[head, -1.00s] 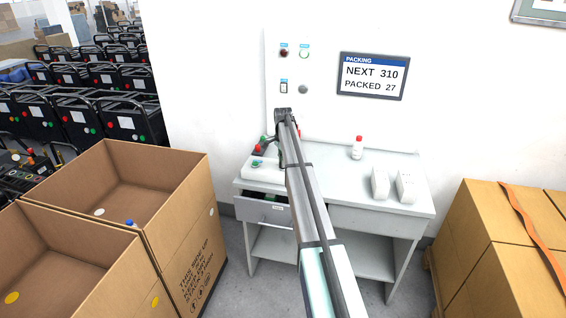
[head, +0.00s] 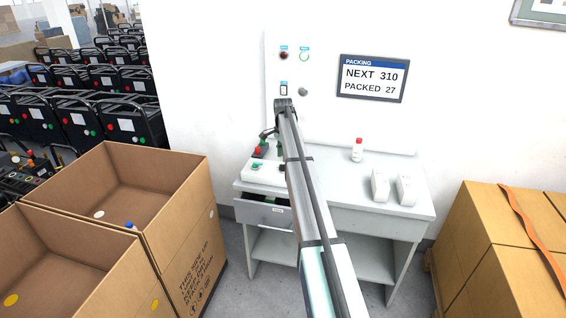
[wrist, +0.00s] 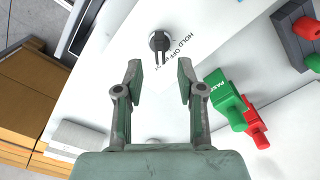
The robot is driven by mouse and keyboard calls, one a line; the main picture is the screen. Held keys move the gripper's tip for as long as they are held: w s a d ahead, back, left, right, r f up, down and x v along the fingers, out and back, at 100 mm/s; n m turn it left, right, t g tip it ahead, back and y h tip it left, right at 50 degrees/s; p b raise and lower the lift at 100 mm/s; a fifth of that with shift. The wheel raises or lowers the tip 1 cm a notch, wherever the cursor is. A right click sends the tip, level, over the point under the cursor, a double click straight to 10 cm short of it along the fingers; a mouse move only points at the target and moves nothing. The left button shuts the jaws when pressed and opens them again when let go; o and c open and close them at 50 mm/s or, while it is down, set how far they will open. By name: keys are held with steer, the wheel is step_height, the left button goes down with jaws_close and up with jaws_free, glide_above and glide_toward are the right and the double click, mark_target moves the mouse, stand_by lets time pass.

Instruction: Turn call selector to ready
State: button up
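The call selector is a dark round knob (wrist: 159,42) with a raised grip bar, on a white panel in the wrist view. Lettering beside it reads "HOLD OFF", and the rest is unclear. A grey knob (head: 303,91) on the wall panel in the head view appears to be the same selector. My gripper (wrist: 160,70) is open and empty, its two fingers spread on either side of the line to the knob, apart from it. In the head view my gripper (head: 284,104) is at the panel, below and left of the knob; its fingers are hard to make out there.
A switch (head: 284,88), a dark red lamp (head: 284,55) and a green-ringed button (head: 304,56) share the panel. A packing display (head: 373,77) hangs to the right. A green PASS block (wrist: 226,92) and a red one (wrist: 252,125) stand below. The table (head: 340,199) holds a red-capped bottle (head: 357,150).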

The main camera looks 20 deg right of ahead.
step_height(320, 180, up, 7)
stand_by(0.3)
steer(key=s+a+f+n, duration=0.6)
steer(key=s+a+f, duration=0.85)
steer(key=f, duration=0.25)
steer(key=s+a+f+n, duration=0.2)
steer(key=s+a+f, duration=0.15)
steer(key=s, duration=0.35)
steer(key=s+a+f+n, duration=0.3)
steer(key=s+f, duration=0.1)
steer(key=s, duration=0.4)
steer(key=s+a+f+n, duration=0.2)
steer(key=s+a+f, duration=0.2)
steer(key=s, duration=0.3)
steer(key=s+a+f+n+g, duration=0.1)
steer(key=s+f+g, duration=0.1)
steer(key=s+f, duration=0.5)
steer(key=s+a+f+n+g, duration=0.1)
steer(key=s+f, duration=0.5)
steer(key=s, duration=1.3)
steer(key=s+a+f+n+g, duration=0.1)
steer(key=s+f+g, duration=0.2)
steer(key=s+f, duration=0.4)
steer(key=s, duration=0.6)
steer(key=shift+s+f+n+g, duration=0.2)
steer(key=shift+f+n+g, duration=0.1)
steer(key=shift+n+g, duration=0.1)
